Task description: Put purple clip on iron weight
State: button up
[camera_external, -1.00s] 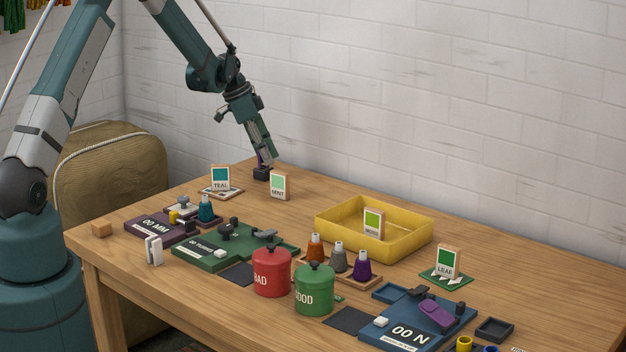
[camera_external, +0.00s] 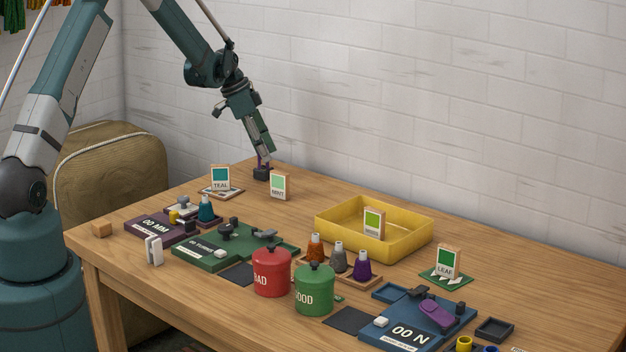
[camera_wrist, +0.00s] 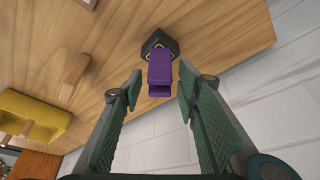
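The purple clip (camera_wrist: 160,75) stands on the dark iron weight (camera_wrist: 158,44), overlapping its near side in the wrist view. In the external view, the clip (camera_external: 262,159) shows as a small purple shape just above the black weight (camera_external: 262,174), near the back corner of the table. My gripper (camera_wrist: 160,88) is open, with green ribbed fingers on both sides of the clip and visible gaps to each. It also shows in the external view (camera_external: 267,153), just above the weight. How the clip meets the weight is partly hidden.
The TEAL card (camera_external: 220,179) and MINT card (camera_external: 279,187) stand close to the weight. A yellow tray (camera_external: 345,241) lies to the right. Red (camera_external: 271,273) and green (camera_external: 314,290) canisters stand nearer the front. The wall is close behind the weight.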

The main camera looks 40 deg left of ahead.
jog(key=v, duration=1)
jog(key=shift+r+p, duration=0.25)
jog(key=shift+p, duration=0.2)
jog(key=shift+s, duration=0.1)
jog(key=s+d+r+n+t+y, duration=0.1)
jog(key=s+d+r+n, duration=0.1)
jog(key=s+d+r, duration=0.7)
jog(key=s+d+r+n+y, duration=0.15)
jog(key=s+d+r, duration=0.35)
jog(key=s+r, duration=0.75)
jog(key=s+d+f+n+t, duration=0.1)
jog(key=s+d+n, duration=0.1)
jog(key=s, duration=1.3)
jog(key=s+d+f+n+t, duration=0.1)
jog(key=s+d, duration=0.4)
jog(key=s, duration=1)
jog(key=shift+d+f+n+t+y, duration=0.3)
jog(key=shift+n+t, duration=0.2)
jog(key=shift+n, duration=0.75)
